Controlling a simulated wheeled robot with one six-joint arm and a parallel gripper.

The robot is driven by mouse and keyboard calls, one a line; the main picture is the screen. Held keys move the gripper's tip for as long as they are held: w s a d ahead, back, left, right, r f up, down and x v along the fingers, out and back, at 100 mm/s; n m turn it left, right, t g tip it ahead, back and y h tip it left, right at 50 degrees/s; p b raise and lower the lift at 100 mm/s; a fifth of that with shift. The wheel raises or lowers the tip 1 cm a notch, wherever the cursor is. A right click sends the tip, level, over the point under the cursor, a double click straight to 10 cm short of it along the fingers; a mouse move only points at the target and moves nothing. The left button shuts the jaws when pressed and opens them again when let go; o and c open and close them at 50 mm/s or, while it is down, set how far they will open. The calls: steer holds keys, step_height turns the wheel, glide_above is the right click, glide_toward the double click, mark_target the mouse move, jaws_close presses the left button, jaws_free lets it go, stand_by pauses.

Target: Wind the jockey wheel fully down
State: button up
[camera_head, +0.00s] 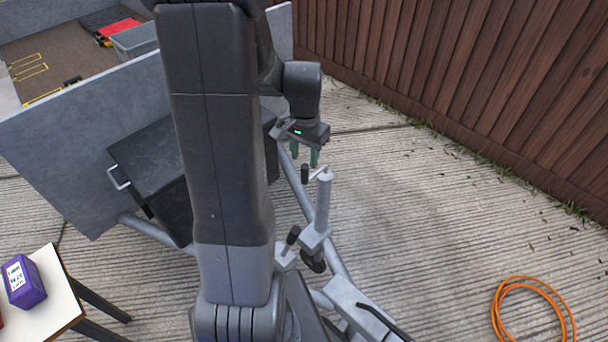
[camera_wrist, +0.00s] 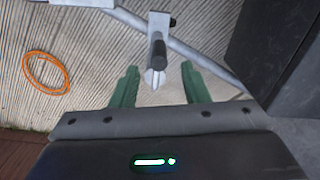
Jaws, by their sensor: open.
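The jockey wheel's grey upright tube (camera_head: 323,203) stands at the trailer's drawbar, held by a clamp (camera_head: 314,238) with a dark wheel (camera_head: 313,263) low beneath it. A crank at the tube's top carries a short black grip (camera_head: 305,174), which points up on the left side of the tube. My gripper (camera_head: 304,162) hangs fingers-down just above this grip, open and empty. In the wrist view the black grip (camera_wrist: 158,48) shows between and slightly beyond the two green fingertips (camera_wrist: 160,68), apart from both. The wheel's contact with the ground is unclear.
A dark box (camera_head: 150,165) sits on the drawbar before the grey trailer wall (camera_head: 60,130). A white table (camera_head: 50,300) with a purple box (camera_head: 24,281) is at lower left. An orange hose coil (camera_head: 533,310) lies on open concrete at right, before a brown fence (camera_head: 480,80).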

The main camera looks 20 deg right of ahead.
mark_target(305, 175)
step_height(305, 175, down, 8)
steer(key=shift+s+f, duration=0.1)
stand_by(0.4)
jaws_close()
